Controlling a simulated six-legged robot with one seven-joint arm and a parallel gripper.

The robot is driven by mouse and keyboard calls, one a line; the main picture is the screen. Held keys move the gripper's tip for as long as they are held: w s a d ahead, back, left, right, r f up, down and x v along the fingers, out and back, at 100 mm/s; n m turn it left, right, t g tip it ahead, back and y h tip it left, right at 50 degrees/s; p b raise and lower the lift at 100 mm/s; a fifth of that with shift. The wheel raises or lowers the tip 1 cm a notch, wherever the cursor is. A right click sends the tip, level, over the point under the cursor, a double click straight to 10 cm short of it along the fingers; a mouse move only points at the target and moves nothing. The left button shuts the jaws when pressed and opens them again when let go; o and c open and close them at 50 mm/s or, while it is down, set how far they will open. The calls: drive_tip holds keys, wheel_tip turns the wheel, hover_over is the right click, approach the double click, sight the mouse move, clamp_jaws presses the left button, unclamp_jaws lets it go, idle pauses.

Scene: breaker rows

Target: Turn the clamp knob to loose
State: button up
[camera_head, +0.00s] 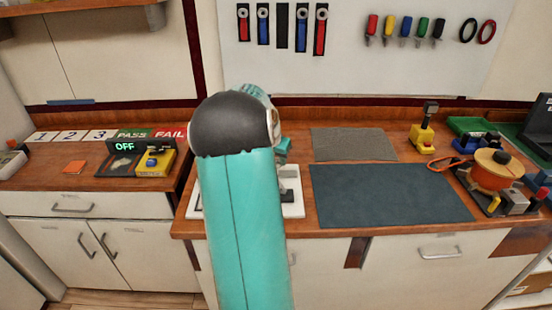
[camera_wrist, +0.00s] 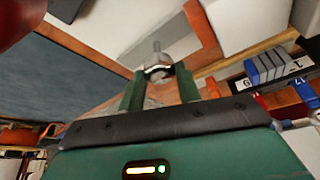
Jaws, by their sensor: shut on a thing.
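My gripper (camera_wrist: 159,86) shows in the wrist view with its two green fingers closed on a small grey metal piece (camera_wrist: 157,68). The piece has a thin stud rising from it. It seems to be the clamp knob, but its markings and turn position cannot be read. In the head view my teal arm covers most of this spot. Part of my gripper (camera_head: 284,146) shows just past the arm, above a white base plate (camera_head: 292,209) with grey parts on the counter. The rest of the fixture is hidden behind my arm.
A dark mat (camera_head: 390,195) and a smaller grey mat (camera_head: 352,144) lie to the right. An orange pot (camera_head: 493,176) and a yellow fixture (camera_head: 423,138) stand further right. A box with an OFF display (camera_head: 124,147) is on the left counter. Tools hang on the back wall.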

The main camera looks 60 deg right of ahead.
drive_tip(key=n, duration=0.2)
drive_tip(key=n+t, duration=0.2)
drive_tip(key=n, duration=0.1)
drive_tip(key=shift+s+d+n, duration=0.1)
drive_tip(key=shift+s+n, duration=0.15)
drive_tip(key=shift+n, duration=0.05)
drive_tip(key=n+t+y, duration=0.1)
drive_tip(key=n, duration=0.2)
drive_tip(key=n+t+y, duration=0.1)
drive_tip(key=n, duration=0.2)
drive_tip(key=shift+d, duration=0.15)
drive_tip(key=n+y, duration=0.1)
drive_tip(key=n, duration=0.2)
drive_tip(key=n+y, duration=0.1)
drive_tip(key=n, duration=0.1)
drive_tip(key=shift+d+n+t, duration=0.1)
drive_tip(key=shift+n+t, duration=0.2)
drive_tip(key=shift+n, duration=0.1)
drive_tip(key=n+y, duration=0.2)
drive_tip(key=n, duration=0.3)
drive_tip(key=shift+d, duration=0.1)
drive_tip(key=o, duration=1)
drive_tip(key=shift+c, duration=0.2)
drive_tip(key=shift+r, duration=0.1)
